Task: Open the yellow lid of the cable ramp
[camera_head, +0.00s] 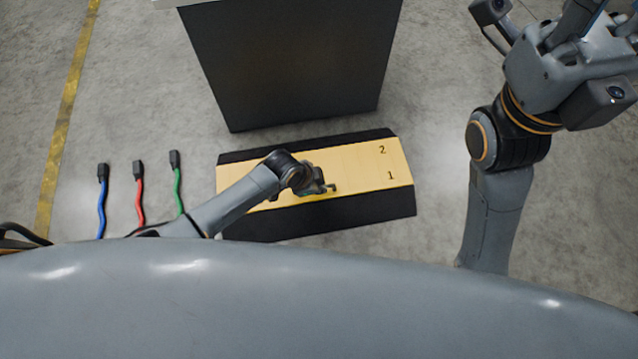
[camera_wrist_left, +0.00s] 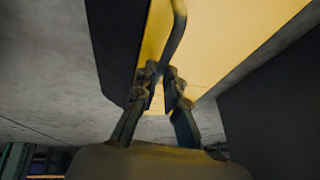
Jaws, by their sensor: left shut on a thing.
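The cable ramp is a long black block with a yellow lid (camera_head: 350,165) marked 1 and 2. The lid looks flat, lying on the ramp's black body (camera_head: 330,217). My left gripper (camera_head: 331,188) is low over the lid's near part. The exact grip point is partly hidden by the fingers. My right gripper (camera_head: 590,22) is raised at the upper right, away from the ramp; its fingers are cut off by the frame.
A blue cable (camera_head: 102,205), a red cable (camera_head: 140,195) and a green cable (camera_head: 178,188) lie on the concrete floor left of the ramp. A dark cabinet (camera_head: 290,65) stands just behind the ramp. A yellow floor line (camera_head: 62,125) runs at far left. Floor right of the ramp is clear.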

